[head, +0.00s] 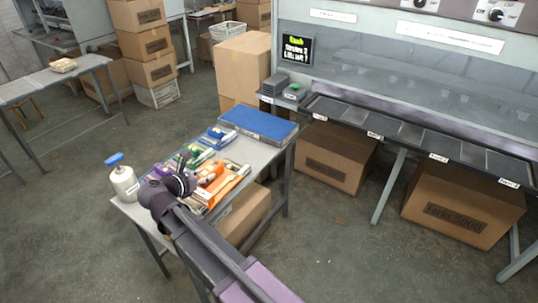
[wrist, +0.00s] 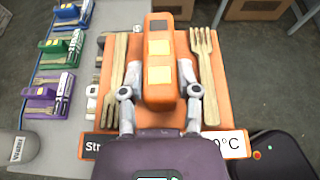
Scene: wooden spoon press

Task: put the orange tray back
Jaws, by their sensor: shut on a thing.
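The orange tray (wrist: 226,118) fills the middle of the wrist view, with wooden forks or similar utensils on it and a white label strip along its near edge. My gripper (wrist: 162,92) is shut on the tray's raised orange handle block (wrist: 158,95), one finger on each side. In the head view the orange tray (head: 226,187) is at the right front edge of the grey side table (head: 262,158), and my gripper (head: 188,183) reaches it from the left. Part of the tray overhangs the floor in the wrist view. I cannot tell whether it touches the table.
Purple (wrist: 40,93), green (wrist: 50,47) and blue (wrist: 68,12) trays line the table left of the orange one. A white bottle with a blue top (head: 124,183) stands at the table's left end. A blue-topped slab (head: 258,122) lies at the back. The bench (head: 400,130) has several dark panels.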

